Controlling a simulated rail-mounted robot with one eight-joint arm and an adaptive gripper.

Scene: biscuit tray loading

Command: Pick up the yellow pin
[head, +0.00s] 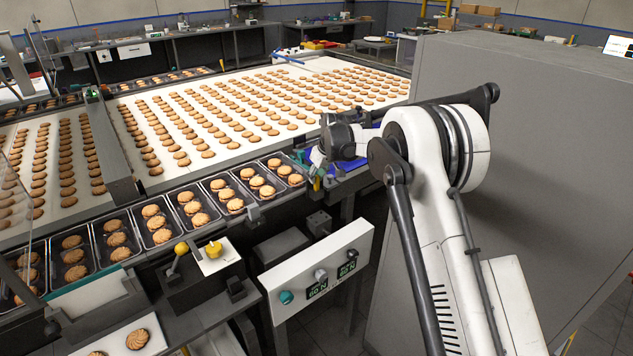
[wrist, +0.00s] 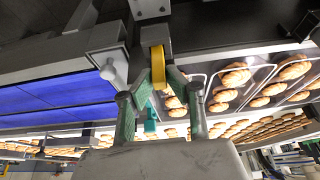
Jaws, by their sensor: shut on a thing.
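The yellow pin (wrist: 158,68) shows in the wrist view as an upright yellow piece beside a grey bracket at the conveyor's edge. My gripper (wrist: 160,80) has its green-padded fingers closed on it from both sides. The pin's upper end meets the dark machine frame; whether it is still seated there I cannot tell. In the head view my gripper (head: 317,170) is at the right end of the tray row, and a small bit of yellow (head: 317,184) shows by its fingertips. My wrist hides much of that spot.
Black trays of biscuits (head: 243,171) run along the conveyor left of my gripper. A blue belt (wrist: 60,98) lies on the other side. A control panel (head: 318,272) stands in front, with a yellow-knobbed lever (head: 181,248) to its left. A large grey cabinet (head: 530,130) stands close on the right.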

